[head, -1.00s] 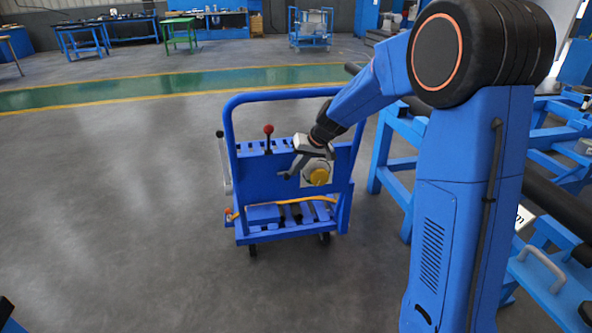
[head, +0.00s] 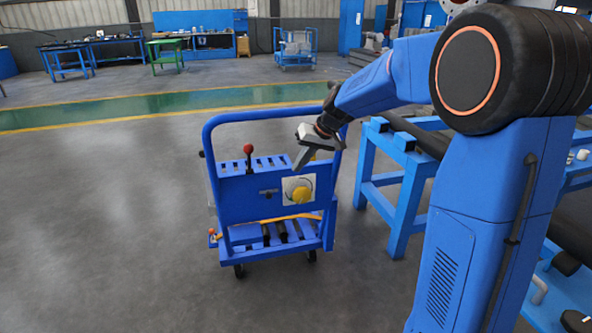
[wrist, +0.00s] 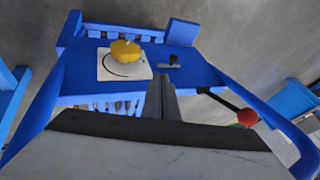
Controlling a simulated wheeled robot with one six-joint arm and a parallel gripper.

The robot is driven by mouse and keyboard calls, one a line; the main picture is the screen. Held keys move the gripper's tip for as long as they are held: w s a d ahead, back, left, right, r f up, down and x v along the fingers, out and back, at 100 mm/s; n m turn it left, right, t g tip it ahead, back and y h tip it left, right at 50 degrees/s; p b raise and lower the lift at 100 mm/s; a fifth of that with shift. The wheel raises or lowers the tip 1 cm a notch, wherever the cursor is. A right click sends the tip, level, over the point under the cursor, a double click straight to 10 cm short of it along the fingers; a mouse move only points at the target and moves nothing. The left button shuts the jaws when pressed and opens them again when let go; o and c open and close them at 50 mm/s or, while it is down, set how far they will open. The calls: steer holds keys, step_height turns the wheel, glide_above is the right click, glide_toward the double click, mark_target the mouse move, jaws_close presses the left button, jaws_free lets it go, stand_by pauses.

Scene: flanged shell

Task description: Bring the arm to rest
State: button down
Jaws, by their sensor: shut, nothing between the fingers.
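My gripper (head: 301,160) is shut and empty in the head view, held in front of the upper part of a blue cart (head: 240,200) and pointing down to the left. In the wrist view its shut fingers (wrist: 161,92) stick up at the middle, with the cart's blue panel (wrist: 90,75) beyond them. I cannot tell the exact gap between the fingers and the cart. My arm reaches in from the right, bent at the elbow.
The cart carries a yellow knob (head: 301,194) on a white plate and a red-ball lever (head: 248,150), which also shows in the wrist view (wrist: 247,117). A blue roller frame (head: 385,185) stands to the right. Open floor lies left of the cart.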

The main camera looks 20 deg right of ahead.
stand_by(0.3)
steer(key=s+d+f+h, duration=0.1)
steer(key=s+d+h, duration=0.1)
steer(key=s, duration=1.9)
steer(key=s+d+m+h, duration=0.1)
steer(key=s+d+h, duration=0.1)
steer(key=s, duration=1.9)
steer(key=shift+d+f+t+h, duration=0.3)
steer(key=shift+d+f+t, duration=0.1)
steer(key=shift+d, duration=0.45)
steer(key=c, duration=2.4)
jaws_free()
steer(key=shift+c, duration=0.2)
